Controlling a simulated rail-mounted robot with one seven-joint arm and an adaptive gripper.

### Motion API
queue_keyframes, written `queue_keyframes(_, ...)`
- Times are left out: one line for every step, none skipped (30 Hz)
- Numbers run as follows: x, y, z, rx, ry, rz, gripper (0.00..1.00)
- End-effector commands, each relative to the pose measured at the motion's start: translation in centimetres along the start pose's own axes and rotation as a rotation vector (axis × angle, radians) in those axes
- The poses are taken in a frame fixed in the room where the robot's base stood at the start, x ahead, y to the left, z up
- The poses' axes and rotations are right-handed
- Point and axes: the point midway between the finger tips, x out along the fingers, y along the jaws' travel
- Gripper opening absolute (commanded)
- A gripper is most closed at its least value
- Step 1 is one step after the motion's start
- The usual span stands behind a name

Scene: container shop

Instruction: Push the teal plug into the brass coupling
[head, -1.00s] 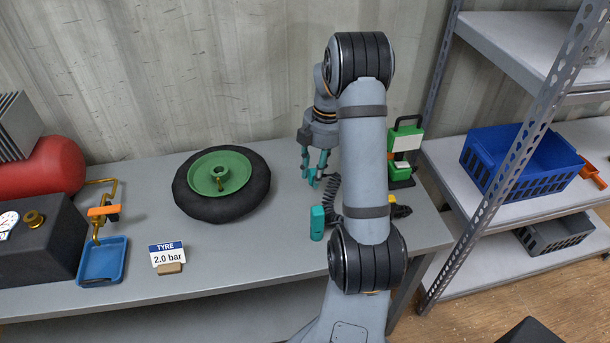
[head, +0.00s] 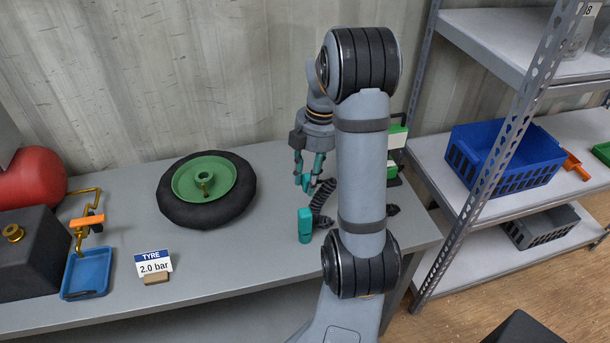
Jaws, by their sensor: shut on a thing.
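My gripper (head: 308,183) is over the bench, right of the wheel. Its fingers are shut on a small teal piece, seemingly the teal plug (head: 312,187), largely hidden by the fingers. A black coiled hose (head: 319,203) runs close by it. Brass pipework with an orange lever (head: 86,220) is at the far left above a blue tray (head: 87,272). The brass coupling (head: 79,239) seems to be its lower end, but it is too small to be sure. The gripper is well apart from it.
A black tyre on a green wheel (head: 203,180) lies between gripper and pipework. A "TYRE 2.0 bar" sign (head: 154,264) stands in front. A black box (head: 30,250) and red tank (head: 32,177) are left. My arm partly hides a green device (head: 396,143). Shelving (head: 470,150) is right.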

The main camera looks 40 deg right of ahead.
Motion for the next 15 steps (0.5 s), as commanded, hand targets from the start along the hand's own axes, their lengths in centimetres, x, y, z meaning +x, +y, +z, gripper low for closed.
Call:
queue_keyframes(-0.2, -0.2, -1.2, 0.017, 0.001, 0.004, 0.05)
queue_keyframes(-0.4, -0.3, -2.0, 0.037, 0.001, 0.007, 0.05)
queue_keyframes(-0.6, -0.7, -3.3, 0.068, 0.001, 0.011, 0.05)
queue_keyframes(-0.8, -0.9, -4.3, 0.097, 0.001, 0.016, 0.05)
queue_keyframes(-1.0, -1.3, -5.4, 0.128, 0.001, 0.02, 0.05)
queue_keyframes(-1.3, -1.9, -7.0, 0.174, 0.002, 0.027, 0.05)
queue_keyframes(-1.5, -2.5, -8.3, 0.211, 0.002, 0.031, 0.05)
queue_keyframes(-1.7, -3.1, -9.5, 0.25, 0.003, 0.037, 0.05)
queue_keyframes(-2.0, -4.0, -11.0, 0.304, 0.004, 0.043, 0.05)
queue_keyframes(-2.2, -4.7, -12.1, 0.343, 0.003, 0.047, 0.05)
queue_keyframes(-2.5, -5.4, -13.2, 0.383, 0.004, 0.053, 0.05)
queue_keyframes(-2.8, -6.4, -14.5, 0.436, 0.004, 0.058, 0.05)
queue_keyframes(-3.0, -7.2, -15.4, 0.476, 0.004, 0.063, 0.05)
queue_keyframes(-3.2, -8.1, -16.3, 0.516, 0.004, 0.067, 0.05)
queue_keyframes(-3.5, -9.2, -17.4, 0.567, 0.004, 0.074, 0.05)
